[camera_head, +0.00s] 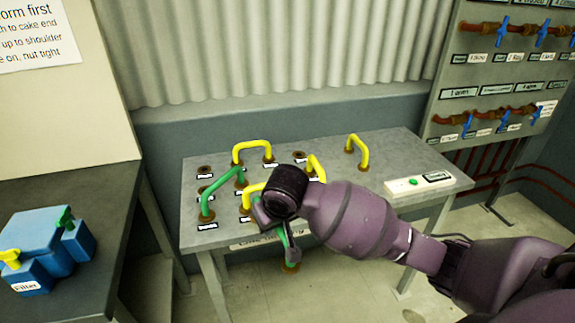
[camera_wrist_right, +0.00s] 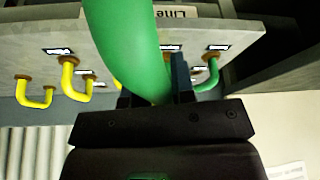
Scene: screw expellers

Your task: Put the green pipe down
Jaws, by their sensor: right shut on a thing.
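My right gripper (camera_head: 272,222) is shut on a green pipe (camera_head: 286,243) at the front edge of the grey table (camera_head: 395,160). The pipe's lower end has a brown fitting and shows against the floor, in front of the table edge. In the right wrist view, the held pipe (camera_wrist_right: 125,45) is large and close, between the fingers (camera_wrist_right: 155,90). A second green pipe (camera_head: 222,190) stands bent on the table's left part; it also shows in the wrist view (camera_wrist_right: 208,77). My left gripper is not in view.
Several yellow pipes, one at the back (camera_head: 253,147) and one farther right (camera_head: 358,150), stand among labelled brown sockets (camera_head: 205,171). A white box with a green button (camera_head: 420,183) lies at the table's right. A blue filter (camera_head: 45,250) sits on the dark left bench (camera_head: 100,190).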

